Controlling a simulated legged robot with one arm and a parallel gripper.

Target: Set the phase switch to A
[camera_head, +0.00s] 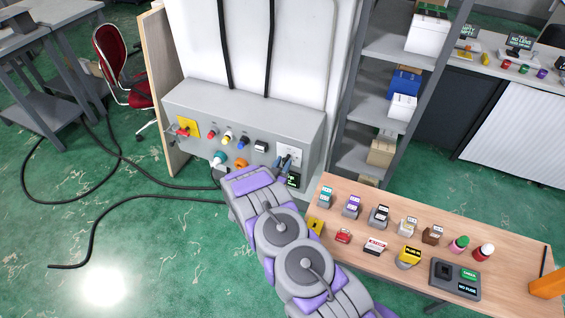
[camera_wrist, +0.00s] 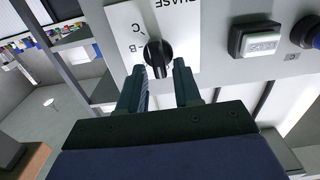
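The phase switch is a black rotary knob (camera_wrist: 158,57) on a white plate (camera_wrist: 121,20) lettered "PHASE", with "B" and "C" marks visible in the wrist view. I see no A mark, and which mark the knob points to is unclear. In the head view its white plate (camera_head: 291,151) sits at the right end of the grey machine panel. My gripper (camera_wrist: 160,86) is open and empty, its two dark fingers apart just short of the knob, roughly one on each side. Contact with the knob is not visible. The gripper also shows at the panel in the head view (camera_head: 283,163).
A wooden table (camera_head: 465,232) with several small parts stands right. Black cables (camera_head: 130,203) lie on the green floor.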

